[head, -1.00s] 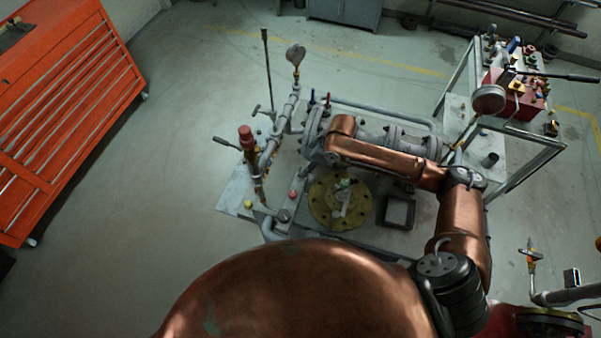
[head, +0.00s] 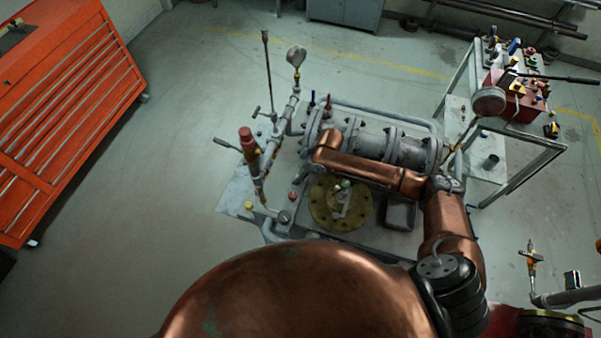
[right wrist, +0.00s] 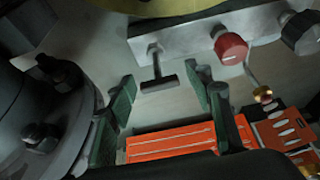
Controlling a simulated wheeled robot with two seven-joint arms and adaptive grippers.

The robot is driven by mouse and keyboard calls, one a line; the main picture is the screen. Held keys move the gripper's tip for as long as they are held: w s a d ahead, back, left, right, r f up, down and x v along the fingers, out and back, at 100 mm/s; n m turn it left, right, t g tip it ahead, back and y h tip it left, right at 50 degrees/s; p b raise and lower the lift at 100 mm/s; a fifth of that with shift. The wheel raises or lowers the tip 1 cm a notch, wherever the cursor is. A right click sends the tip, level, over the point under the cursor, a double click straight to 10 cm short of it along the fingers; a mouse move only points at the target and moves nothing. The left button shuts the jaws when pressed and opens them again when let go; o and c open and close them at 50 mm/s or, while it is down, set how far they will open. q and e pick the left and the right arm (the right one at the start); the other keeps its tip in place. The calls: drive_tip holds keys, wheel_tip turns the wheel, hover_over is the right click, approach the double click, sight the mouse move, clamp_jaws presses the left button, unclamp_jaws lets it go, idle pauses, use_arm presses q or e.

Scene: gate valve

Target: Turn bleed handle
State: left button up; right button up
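In the right wrist view a small dark T-shaped handle (right wrist: 158,78) sticks out from the edge of a grey plate (right wrist: 185,35). I take it to be the bleed handle; in the head view I cannot make it out. My right gripper (right wrist: 161,80) is open, with one green-padded finger on each side of the handle in the picture. Gaps show on both sides, and I see no contact. The depth between fingertips and handle is hard to judge. In the head view my right arm's copper links hide most of this gripper. My left gripper is not in view.
A red knob (right wrist: 231,47) and a black knob (right wrist: 301,33) stand just right of the handle, close to the right finger. A grey flanged body (right wrist: 60,120) is close on the left. The yellow flange (head: 325,210) and upright pipework (head: 270,150) stand nearby.

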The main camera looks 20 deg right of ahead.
drive_tip(key=c, duration=1)
drive_tip(key=shift+s+r+m+p, duration=0.1)
drive_tip(key=shift+m+p, duration=0.3)
drive_tip(key=shift+p, duration=0.3)
drive_tip(key=m+t+h+p, duration=0.1)
drive_tip(key=m+p, duration=0.2)
drive_tip(key=p, duration=0.1)
drive_tip(key=m+h+p, duration=0.1)
drive_tip(key=m+p, duration=0.2)
drive_tip(key=p, duration=0.1)
drive_tip(key=shift+a+t+p, duration=0.15)
drive_tip(key=shift+t+p, duration=0.2)
drive_tip(key=shift+t, duration=0.05)
drive_tip(key=shift+m+h+p, duration=0.4)
drive_tip(key=shift+m+p, duration=0.4)
drive_tip(key=shift+m, duration=0.4)
drive_tip(key=m+h+p, duration=0.1)
drive_tip(key=m, duration=0.1)
drive_tip(key=shift+m, duration=0.3)
drive_tip(key=shift+m+h+p, duration=0.3)
drive_tip(key=shift+m+p, duration=0.15)
drive_tip(key=shift+m, duration=0.45)
drive_tip(key=shift+m+h, duration=0.5)
drive_tip(key=shift+m, duration=0.6)
drive_tip(key=shift+m+g+h, duration=0.3)
drive_tip(key=shift+m, duration=0.8)
